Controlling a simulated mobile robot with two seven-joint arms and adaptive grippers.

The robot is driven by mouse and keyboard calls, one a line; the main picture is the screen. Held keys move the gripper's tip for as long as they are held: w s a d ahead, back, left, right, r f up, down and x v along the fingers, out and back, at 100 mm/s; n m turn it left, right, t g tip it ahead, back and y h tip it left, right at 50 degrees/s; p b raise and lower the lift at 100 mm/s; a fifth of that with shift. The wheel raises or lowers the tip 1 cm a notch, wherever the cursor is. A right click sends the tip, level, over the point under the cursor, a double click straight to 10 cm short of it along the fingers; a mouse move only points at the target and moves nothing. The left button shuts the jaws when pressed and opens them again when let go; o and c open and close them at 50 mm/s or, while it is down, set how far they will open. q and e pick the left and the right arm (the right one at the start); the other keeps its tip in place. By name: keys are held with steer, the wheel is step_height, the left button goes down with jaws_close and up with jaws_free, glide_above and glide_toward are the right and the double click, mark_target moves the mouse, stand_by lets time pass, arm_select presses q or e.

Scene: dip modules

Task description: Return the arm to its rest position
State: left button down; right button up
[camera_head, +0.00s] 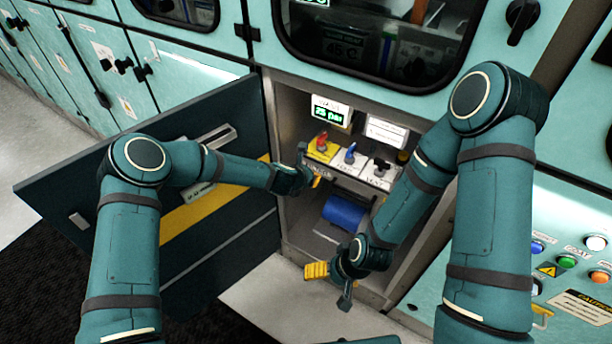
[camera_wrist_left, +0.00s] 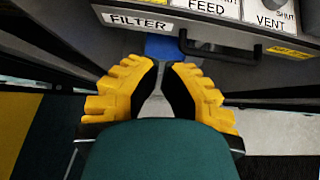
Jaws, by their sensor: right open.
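My left gripper (camera_head: 305,170) is at the open cabinet's front, just below the left end of the valve panel. In the left wrist view its yellow fingers (camera_wrist_left: 161,68) point toward the cabinet, tips close together with a narrow gap; nothing is clearly held. My right gripper (camera_head: 330,284) is open and empty, low in front of the cabinet opening, its yellow finger pad facing left. My right arm reaches down past the right side of the opening.
The open dark door (camera_head: 95,183) stands left, behind my left arm. The valve panel (camera_head: 346,166) has red, blue and black handles. A blue cylinder (camera_head: 345,212) lies below it. A dark handle (camera_wrist_left: 218,50) is ahead of my left gripper. A button panel (camera_head: 572,243) is right.

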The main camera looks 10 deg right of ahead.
arm_select(q)
steer(key=s+a+m+g, duration=0.2)
steer(key=s+a+m, duration=0.4)
steer(key=s+m, duration=0.3)
steer(key=s+a+f+m+g+y, duration=0.1)
steer(key=s+a+m+g, duration=0.1)
steer(key=s+a+m, duration=0.4)
steer(key=s+a+f+m+g+y, duration=0.1)
steer(key=s+a+m, duration=0.5)
steer(key=s+m, duration=0.5)
steer(key=s, duration=0.5)
steer(key=shift+a+m+g, duration=0.3)
steer(key=shift+a+g, duration=0.05)
steer(key=shift+g, duration=0.05)
steer(key=shift+f, duration=0.1)
